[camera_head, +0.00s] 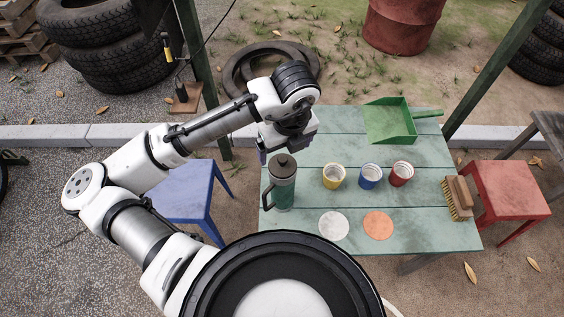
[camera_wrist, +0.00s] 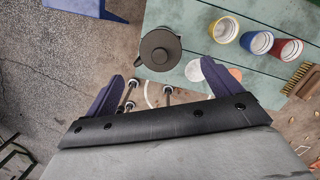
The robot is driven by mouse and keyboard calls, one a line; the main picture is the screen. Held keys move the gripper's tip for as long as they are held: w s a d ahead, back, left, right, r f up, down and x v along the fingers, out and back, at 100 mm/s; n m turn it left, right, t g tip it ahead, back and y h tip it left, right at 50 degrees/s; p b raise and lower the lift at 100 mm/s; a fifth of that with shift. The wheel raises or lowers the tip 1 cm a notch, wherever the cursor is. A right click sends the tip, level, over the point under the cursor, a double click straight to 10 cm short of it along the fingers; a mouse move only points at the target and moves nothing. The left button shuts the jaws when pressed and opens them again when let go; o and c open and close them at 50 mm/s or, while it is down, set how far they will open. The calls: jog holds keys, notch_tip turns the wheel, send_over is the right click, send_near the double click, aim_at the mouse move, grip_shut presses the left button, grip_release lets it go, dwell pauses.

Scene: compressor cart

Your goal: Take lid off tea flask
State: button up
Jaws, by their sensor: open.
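The tea flask (camera_head: 284,191) stands upright near the left edge of the green slatted table, a dark green body with a handle on its left side. Its dark lid (camera_head: 284,166), with a small knob on top, is seated on it; the lid shows from above in the wrist view (camera_wrist: 160,48). My gripper (camera_head: 287,145) is just behind and above the flask in the head view. In the wrist view my gripper (camera_wrist: 163,72) has its two purple fingers wide apart, with the lid beyond and between their tips. Nothing is held.
Yellow (camera_head: 334,176), blue (camera_head: 370,176) and red (camera_head: 402,173) cups stand right of the flask. A white disc (camera_head: 333,226) and an orange disc (camera_head: 378,225) lie in front. A green dustpan (camera_head: 390,122) is at the back, a brush (camera_head: 458,198) at the right edge.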

aim_at(282, 158)
jog(key=shift+w+a+f+p, duration=0.1)
jog(key=shift+w+f+p, duration=0.1)
jog(key=shift+f, duration=0.85)
jog(key=shift+w+a+f+p, duration=0.1)
jog(key=shift+w+f+p, duration=0.1)
jog(key=shift+f, duration=0.85)
jog(key=shift+w+a+f+p, duration=0.1)
jog(key=shift+w+f+p, duration=0.1)
jog(key=shift+f, duration=0.85)
jog(key=c, duration=1.1)
jog(key=shift+o, duration=0.2)
jog(key=shift+r, duration=0.1)
